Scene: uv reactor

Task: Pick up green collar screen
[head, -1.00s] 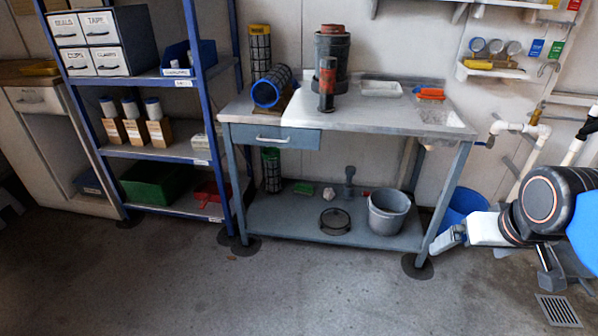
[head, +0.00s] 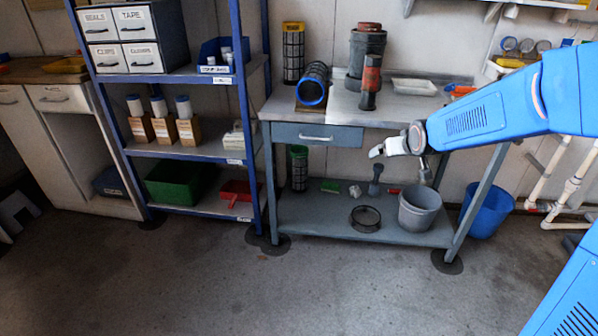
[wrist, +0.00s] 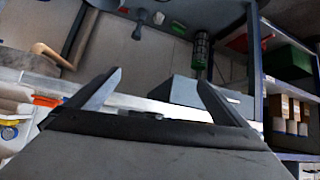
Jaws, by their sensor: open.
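The green collar screen (head: 298,168) is a dark mesh cylinder with a green collar on top. It stands upright on the lower shelf of the workbench, near the left legs, below the drawer. In the wrist view, which looks upside down, the green collar screen (wrist: 201,52) shows at the upper right of centre, beyond the jaws. My gripper (head: 375,151) is in front of the bench at about drawer height, right of the screen and apart from it. In the wrist view my gripper (wrist: 160,85) has its two fingers spread wide with nothing between them.
The workbench drawer (head: 318,135) is above the screen. A grey bucket (head: 419,209), a round sieve (head: 366,218) and small items share the lower shelf. A blue rack (head: 248,120) stands close on the left. Yellow and blue collar screens are on the benchtop. The floor in front is clear.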

